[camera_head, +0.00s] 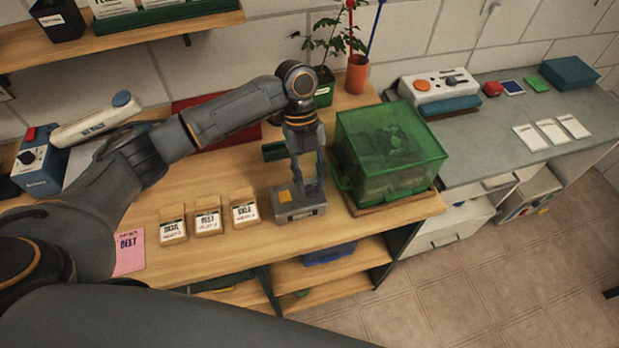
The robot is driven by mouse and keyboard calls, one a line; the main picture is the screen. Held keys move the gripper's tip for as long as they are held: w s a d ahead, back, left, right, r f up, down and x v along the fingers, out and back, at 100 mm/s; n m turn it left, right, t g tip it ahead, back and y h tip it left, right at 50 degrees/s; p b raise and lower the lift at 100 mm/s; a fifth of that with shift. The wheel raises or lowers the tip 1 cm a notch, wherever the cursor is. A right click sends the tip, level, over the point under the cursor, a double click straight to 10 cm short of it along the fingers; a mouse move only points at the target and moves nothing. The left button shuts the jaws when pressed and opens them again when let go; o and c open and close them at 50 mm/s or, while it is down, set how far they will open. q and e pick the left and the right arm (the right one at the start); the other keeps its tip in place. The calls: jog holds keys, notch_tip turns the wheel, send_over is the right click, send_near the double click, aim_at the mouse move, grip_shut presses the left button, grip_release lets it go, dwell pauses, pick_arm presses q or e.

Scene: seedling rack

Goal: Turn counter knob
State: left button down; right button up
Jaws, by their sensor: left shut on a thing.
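A small grey counter box (301,211) with a yellow button (284,196) and a pale front window sits near the front edge of the wooden bench. My left gripper (309,187) points down at the top of this box, right of the yellow button. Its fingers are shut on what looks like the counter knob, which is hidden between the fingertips. The knob's angle cannot be seen. My right gripper is not in view.
A green translucent box (391,140) stands close right of the left gripper. Three labelled seed packets (207,221) lie left of the counter. A potted plant (325,88) and an orange cup (357,75) stand behind.

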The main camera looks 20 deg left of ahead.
pick_arm(q)
jog(key=shift+m, duration=0.3)
jog(key=c, duration=1)
grip_release()
jog(key=shift+o, duration=0.2)
jog(key=v, duration=1.2)
jog(key=shift+d, duration=0.2)
